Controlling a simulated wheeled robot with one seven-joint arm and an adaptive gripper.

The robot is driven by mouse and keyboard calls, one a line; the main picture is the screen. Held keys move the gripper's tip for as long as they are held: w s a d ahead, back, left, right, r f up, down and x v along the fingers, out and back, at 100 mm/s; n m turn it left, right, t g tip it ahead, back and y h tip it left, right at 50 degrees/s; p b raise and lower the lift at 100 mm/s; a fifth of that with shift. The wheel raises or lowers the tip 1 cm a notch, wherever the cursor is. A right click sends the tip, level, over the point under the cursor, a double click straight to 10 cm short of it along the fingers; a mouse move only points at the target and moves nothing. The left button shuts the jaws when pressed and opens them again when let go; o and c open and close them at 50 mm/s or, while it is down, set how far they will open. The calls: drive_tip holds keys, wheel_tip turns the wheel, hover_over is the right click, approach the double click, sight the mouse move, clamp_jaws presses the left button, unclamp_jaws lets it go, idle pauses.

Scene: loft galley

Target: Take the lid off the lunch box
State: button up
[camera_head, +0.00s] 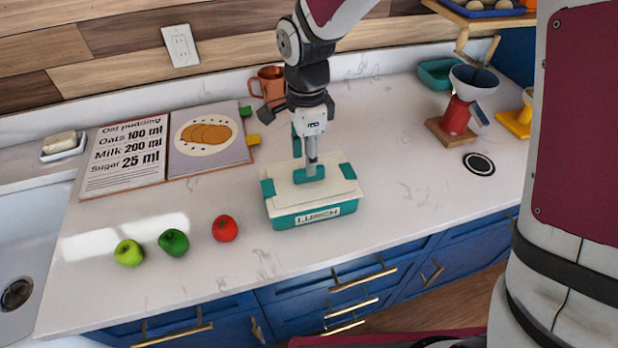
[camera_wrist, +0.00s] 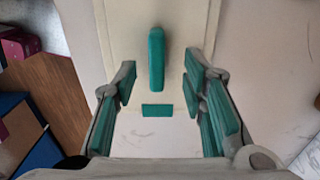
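The lunch box (camera_head: 290,221) is teal with "LUNCH" on its front and stands on the white counter. Its cream lid (camera_head: 336,188) lies on top, with teal clips at the ends. A teal handle (camera_head: 310,174) rises from the middle of the lid. My gripper (camera_head: 309,152) points down just above the handle. In the wrist view my gripper (camera_wrist: 160,85) is open, with a teal-padded finger on each side of the handle (camera_wrist: 156,62). Neither finger appears to touch it. The lid (camera_wrist: 125,30) and one clip (camera_wrist: 158,110) also show there.
An open recipe book (camera_head: 125,160) and copper mug (camera_head: 269,84) are behind. A red grinder (camera_head: 456,117) stands right.

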sight(286, 189)
drive_tip(key=f, duration=0.4)
drive_tip(key=shift+s+d+f+p, duration=0.15)
drive_tip(key=shift+d+p, duration=0.05)
drive_tip(key=shift+p, duration=0.2)
clamp_jaws()
